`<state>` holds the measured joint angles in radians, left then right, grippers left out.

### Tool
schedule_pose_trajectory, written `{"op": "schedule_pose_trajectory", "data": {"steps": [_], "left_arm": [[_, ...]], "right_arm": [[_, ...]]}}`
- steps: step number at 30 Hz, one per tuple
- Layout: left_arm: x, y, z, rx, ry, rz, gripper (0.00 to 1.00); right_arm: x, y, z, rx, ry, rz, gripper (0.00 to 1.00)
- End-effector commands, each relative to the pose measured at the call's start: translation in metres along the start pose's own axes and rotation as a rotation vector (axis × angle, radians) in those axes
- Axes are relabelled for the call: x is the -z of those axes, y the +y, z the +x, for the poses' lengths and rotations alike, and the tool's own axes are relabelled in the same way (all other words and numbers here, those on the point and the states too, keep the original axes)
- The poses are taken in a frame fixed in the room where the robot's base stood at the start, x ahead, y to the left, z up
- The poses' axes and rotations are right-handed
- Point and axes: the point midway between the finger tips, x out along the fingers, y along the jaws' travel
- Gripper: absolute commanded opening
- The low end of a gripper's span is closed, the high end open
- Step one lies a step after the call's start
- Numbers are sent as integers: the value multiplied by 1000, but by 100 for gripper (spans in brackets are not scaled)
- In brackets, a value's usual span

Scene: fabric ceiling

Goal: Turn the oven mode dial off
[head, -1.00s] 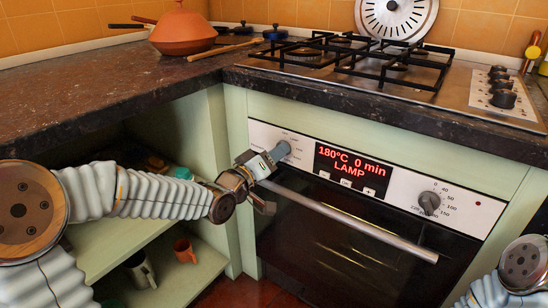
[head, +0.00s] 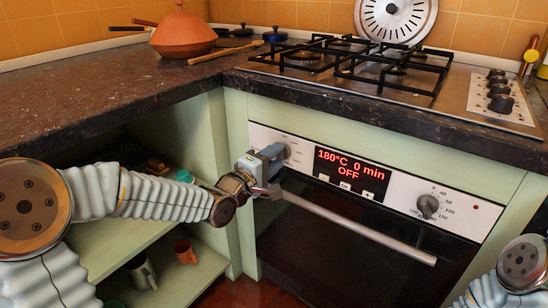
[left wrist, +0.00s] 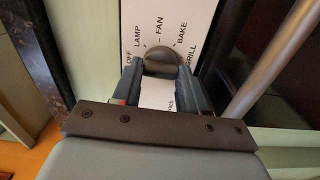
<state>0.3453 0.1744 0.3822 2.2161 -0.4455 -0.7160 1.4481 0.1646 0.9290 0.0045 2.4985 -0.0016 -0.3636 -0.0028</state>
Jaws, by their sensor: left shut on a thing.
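The oven mode dial (left wrist: 160,57) is a grey round knob on the white panel at the left end of the oven front, ringed by OFF, LAMP, FAN, BAKE and GRILL labels. My left gripper (head: 273,155) is at the dial, its two fingers shut on it from either side, and hides most of it in the head view. The oven display (head: 351,172) reads 180°C, 0 min, OFF in red. My right gripper is out of view; only part of my right arm shows at the lower right.
The oven handle (head: 355,229) runs just below the panel, close to my left gripper. A second dial (head: 428,206) is at the panel's right. Open shelves (head: 190,276) with cups lie to the left, and the dark worktop (head: 90,95) overhangs above.

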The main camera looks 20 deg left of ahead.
Motion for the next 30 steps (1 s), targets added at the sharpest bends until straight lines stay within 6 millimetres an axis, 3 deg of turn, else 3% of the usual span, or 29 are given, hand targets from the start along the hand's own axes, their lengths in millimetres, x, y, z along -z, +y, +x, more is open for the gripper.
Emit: {"op": "schedule_pose_trajectory", "data": {"steps": [19, 20, 24, 30], "left_arm": [[1, -2, 0, 3, 2, -53, 12], [1, -2, 0, 3, 2, -53, 46], [0, -1, 0, 2, 1, -52, 67], [0, -1, 0, 1, 1, -51, 68]], "right_arm": [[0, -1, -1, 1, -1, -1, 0], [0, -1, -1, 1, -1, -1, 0], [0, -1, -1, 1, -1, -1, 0], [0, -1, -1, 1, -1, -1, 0]]}}
